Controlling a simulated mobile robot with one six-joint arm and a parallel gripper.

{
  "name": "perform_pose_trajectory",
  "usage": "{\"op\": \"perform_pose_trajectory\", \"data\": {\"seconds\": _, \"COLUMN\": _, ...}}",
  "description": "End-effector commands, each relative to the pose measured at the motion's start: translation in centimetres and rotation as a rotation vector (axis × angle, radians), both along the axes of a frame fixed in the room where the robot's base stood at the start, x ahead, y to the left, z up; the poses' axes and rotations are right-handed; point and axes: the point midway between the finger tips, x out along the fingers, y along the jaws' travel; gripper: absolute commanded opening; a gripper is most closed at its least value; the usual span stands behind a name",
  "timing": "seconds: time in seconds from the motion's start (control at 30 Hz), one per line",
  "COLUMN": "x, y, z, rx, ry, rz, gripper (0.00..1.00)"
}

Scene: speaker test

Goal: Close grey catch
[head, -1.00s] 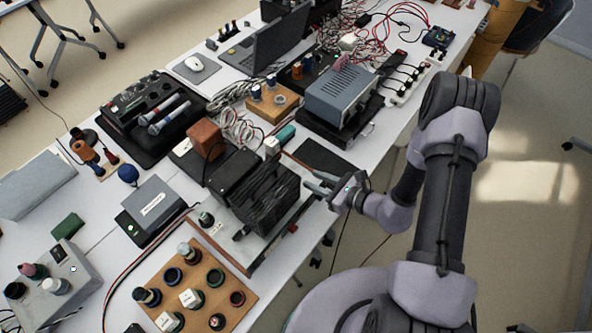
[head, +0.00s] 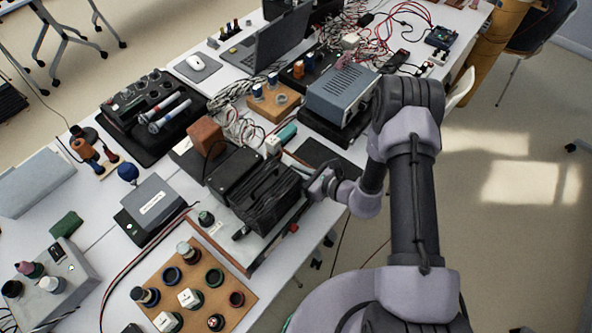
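A black ribbed box (head: 272,200) sits on a board with a brown edge (head: 222,246) near the table's front edge. My gripper (head: 312,184) is at the right side of this box, close to its upper right corner. I cannot tell whether it touches the box, or whether its fingers are open or shut. I cannot pick out the grey catch for certain; it is too small or hidden by the box or my gripper. A small dark lever-like part (head: 241,233) lies in front of the box.
A grey instrument (head: 342,94) stands behind my arm. A wooden board with several round knobs (head: 230,283) lies at front left. A black case with a brown block (head: 205,137) adjoins the box. Free floor lies right of the table.

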Motion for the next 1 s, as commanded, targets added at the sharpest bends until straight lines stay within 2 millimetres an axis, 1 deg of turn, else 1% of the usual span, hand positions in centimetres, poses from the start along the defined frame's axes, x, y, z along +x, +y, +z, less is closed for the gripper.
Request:
{"op": "perform_pose_trajectory", "data": {"seconds": 0.27, "x": 0.02, "y": -0.03, "z": -0.03, "rx": 0.000, "ry": 0.000, "rz": 0.008, "gripper": 0.00}}
{"op": "perform_pose_trajectory", "data": {"seconds": 0.47, "x": 0.09, "y": -0.11, "z": -0.17, "rx": 0.000, "ry": -0.002, "rz": 0.073, "gripper": 0.00}}
{"op": "perform_pose_trajectory", "data": {"seconds": 0.67, "x": 0.15, "y": -0.12, "z": -0.35, "rx": -0.002, "ry": -0.004, "rz": 0.219, "gripper": 0.00}}
{"op": "perform_pose_trajectory", "data": {"seconds": 1.0, "x": 0.16, "y": -0.11, "z": -0.55, "rx": -0.004, "ry": -0.003, "rz": 0.542, "gripper": 0.00}}
